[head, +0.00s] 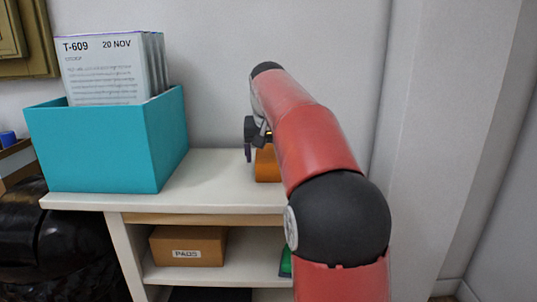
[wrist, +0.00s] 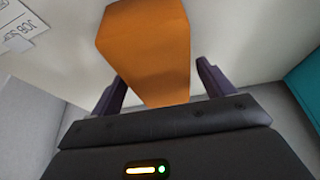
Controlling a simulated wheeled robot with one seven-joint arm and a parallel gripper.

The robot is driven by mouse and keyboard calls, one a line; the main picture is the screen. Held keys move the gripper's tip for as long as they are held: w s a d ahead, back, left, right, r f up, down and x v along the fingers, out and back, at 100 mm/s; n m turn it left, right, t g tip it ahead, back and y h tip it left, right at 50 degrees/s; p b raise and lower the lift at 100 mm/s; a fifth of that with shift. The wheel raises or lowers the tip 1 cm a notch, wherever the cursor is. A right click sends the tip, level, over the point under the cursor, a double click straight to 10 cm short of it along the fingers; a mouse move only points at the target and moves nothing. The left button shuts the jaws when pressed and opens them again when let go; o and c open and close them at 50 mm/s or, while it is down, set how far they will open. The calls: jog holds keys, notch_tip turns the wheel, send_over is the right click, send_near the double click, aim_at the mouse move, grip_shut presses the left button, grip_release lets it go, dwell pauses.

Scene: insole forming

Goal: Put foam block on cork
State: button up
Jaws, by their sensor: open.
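An orange block (head: 267,165), which looks like the foam block, stands on the white table top, partly hidden behind my arm. In the wrist view the orange block (wrist: 148,50) lies between the two dark fingers of my gripper (wrist: 160,85). The fingers are open, with a gap showing on each side of the block. In the head view my gripper (head: 250,148) is just left of the block, mostly covered by my arm. I cannot make out any cork in either view.
A teal box (head: 105,145) with upright printed cards (head: 105,72) stands on the table's left. A white printed card (wrist: 18,32) lies at the wrist view's left edge. A brown PADS box (head: 188,246) sits on the shelf below. Table between teal box and block is clear.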

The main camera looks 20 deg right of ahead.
jog(key=p+v, duration=0.3)
jog(key=v, duration=0.9)
jog(key=s+a+f+n, duration=0.1)
jog(key=s+a+f, duration=0.1)
jog(key=s, duration=0.3)
jog(key=s+a+f, duration=0.2)
jog(key=s+f, duration=0.1)
jog(key=s, duration=0.1)
jog(key=s+a+f+n+t+y, duration=0.1)
jog(key=s+a+f, duration=0.2)
jog(key=s, duration=0.2)
jog(key=shift+s+f+n, duration=0.25)
jog(key=shift+s+n, duration=0.05)
jog(key=shift+s, duration=0.05)
jog(key=shift+o, duration=0.4)
jog(key=s+a+f+n, duration=0.2)
jog(key=s+a+f, duration=0.1)
jog(key=s+f, duration=0.9)
notch_tip(320, 180, down, 2)
jog(key=shift+s+a+f+y, duration=0.15)
jog(key=shift+a+y, duration=0.05)
jog(key=shift+y, duration=0.2)
jog(key=shift+o, duration=0.2)
jog(key=shift+s+a+f, duration=0.1)
jog(key=shift+s+f, duration=0.1)
jog(key=shift+f, duration=0.1)
